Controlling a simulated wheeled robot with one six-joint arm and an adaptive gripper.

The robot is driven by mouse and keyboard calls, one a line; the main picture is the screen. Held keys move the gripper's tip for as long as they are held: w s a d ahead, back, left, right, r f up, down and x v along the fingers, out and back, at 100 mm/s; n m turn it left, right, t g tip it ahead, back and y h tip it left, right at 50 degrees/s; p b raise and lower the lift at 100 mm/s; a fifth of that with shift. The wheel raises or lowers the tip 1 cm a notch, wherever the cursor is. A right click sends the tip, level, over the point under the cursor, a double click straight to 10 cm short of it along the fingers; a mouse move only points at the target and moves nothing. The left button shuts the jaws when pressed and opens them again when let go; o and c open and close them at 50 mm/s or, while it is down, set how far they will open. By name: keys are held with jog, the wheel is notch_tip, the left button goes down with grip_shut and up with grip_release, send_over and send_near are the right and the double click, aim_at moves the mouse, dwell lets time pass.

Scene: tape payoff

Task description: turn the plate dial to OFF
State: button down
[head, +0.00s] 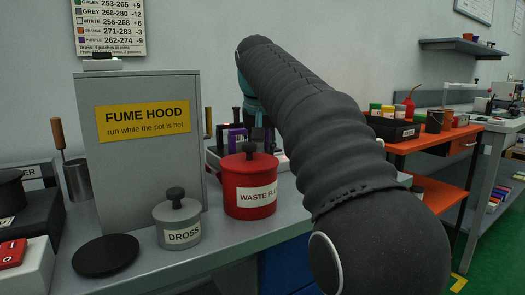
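I cannot make out the plate dial clearly in the head view. A black unit with a dark round vessel (12,190) on it stands at the left edge, cut off by the frame; a small white label shows on its front. My arm reaches from the lower right up and over the bench, with a teal part near its far end. My gripper is down behind the arm, near the purple and dark items (233,137). Its fingers are mostly hidden, so I cannot see whether it is open or holds anything.
A grey fume hood panel (165,165) stands on the bench (200,255). A white box with a red switch (12,253) is lower left. An orange table (420,143) stands right.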

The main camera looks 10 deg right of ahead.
jog(key=n+p, duration=0.1)
jog(key=n+y+p, duration=0.1)
jog(key=shift+d+r+n, duration=0.1)
jog(key=shift+r+n, duration=0.1)
jog(key=shift+n, duration=0.1)
jog(key=n+y+p, duration=0.1)
jog(key=n+p, duration=0.2)
jog(key=n, duration=0.1)
jog(key=shift+d+y, duration=0.1)
jog(key=shift+y, duration=0.3)
jog(key=n+p, duration=0.1)
jog(key=n, duration=0.2)
jog(key=shift+f+y+p, duration=0.1)
jog(key=shift+y+p, duration=0.2)
jog(key=shift+y, duration=0.1)
jog(key=shift+d+n+g+y, duration=0.1)
jog(key=shift+n+g+y, duration=0.4)
jog(key=shift+n, duration=1.2)
jog(key=c, duration=1.2)
grip_release()
jog(key=shift+f, duration=0.1)
